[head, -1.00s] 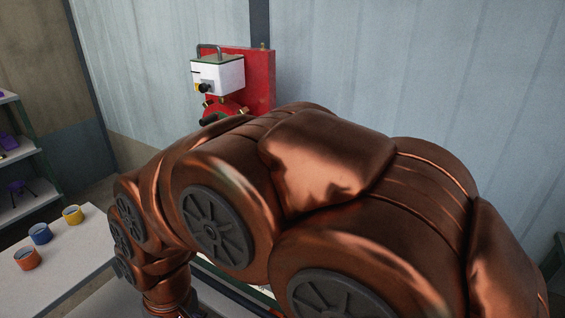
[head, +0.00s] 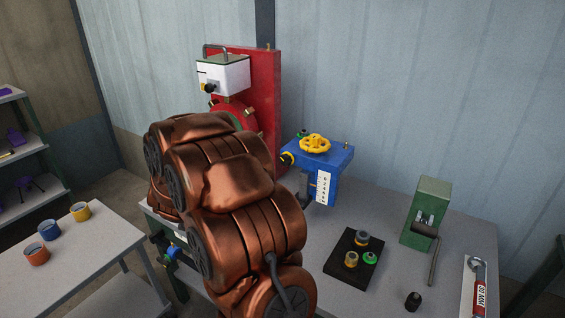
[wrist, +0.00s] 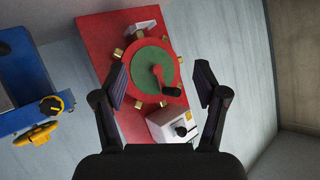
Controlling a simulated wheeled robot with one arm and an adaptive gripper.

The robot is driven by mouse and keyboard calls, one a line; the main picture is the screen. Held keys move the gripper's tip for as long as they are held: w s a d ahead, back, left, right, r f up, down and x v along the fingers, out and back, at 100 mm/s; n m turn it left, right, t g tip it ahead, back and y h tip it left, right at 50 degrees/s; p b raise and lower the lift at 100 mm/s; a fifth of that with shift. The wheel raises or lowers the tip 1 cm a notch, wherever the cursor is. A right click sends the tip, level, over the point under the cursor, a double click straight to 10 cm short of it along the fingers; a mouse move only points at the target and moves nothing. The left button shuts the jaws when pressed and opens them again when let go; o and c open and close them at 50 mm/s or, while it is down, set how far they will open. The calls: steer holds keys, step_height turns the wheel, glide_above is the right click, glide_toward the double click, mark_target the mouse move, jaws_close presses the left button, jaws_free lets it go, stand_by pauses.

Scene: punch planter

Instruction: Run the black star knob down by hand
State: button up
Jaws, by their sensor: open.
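No black star shape shows clearly, so I cannot tell which black part is the star knob. A small black knob (head: 413,301) stands at the table's front right. A black knob (head: 208,87) is on the white box; it also shows in the wrist view (wrist: 180,131). Another black knob with a yellow ring (wrist: 51,106) sits on the blue unit. My gripper (wrist: 161,80) is open and empty in the wrist view. Its fingers appear either side of the red panel's green disc and crank (wrist: 158,73), apparently short of touching. My arm hides the gripper in the head view.
The blue unit (head: 330,168) has a yellow handwheel (head: 315,143). A black tray (head: 340,268) holds three small round parts. A green box with a crank (head: 428,205) and a red-handled tool (head: 478,290) are at right. Several cups (head: 49,230) stand on the left table.

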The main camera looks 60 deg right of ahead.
steer(key=s+d+m+g+h, duration=0.4)
steer(key=s+d, duration=0.3)
steer(key=d, duration=0.5)
steer(key=m+g+h, duration=0.1)
steer(key=g+h, duration=0.3)
steer(key=h, duration=0.1)
glide_toward(284, 162)
steer(key=d, duration=0.1)
steer(key=shift+d+r+p, duration=0.1)
steer(key=shift+d+p, duration=0.75)
steer(key=shift+d, duration=1.1)
steer(key=shift+d+r+p, duration=0.15)
steer(key=shift+d+p, duration=0.7)
steer(key=shift+d, duration=1.15)
steer(key=shift+c, duration=0.2)
steer(key=c, duration=1.1)
steer(key=shift+m, duration=0.3)
steer(key=shift+w+f+b, duration=0.1)
steer(key=shift+f+b, duration=0.05)
steer(key=shift+b, duration=0.6)
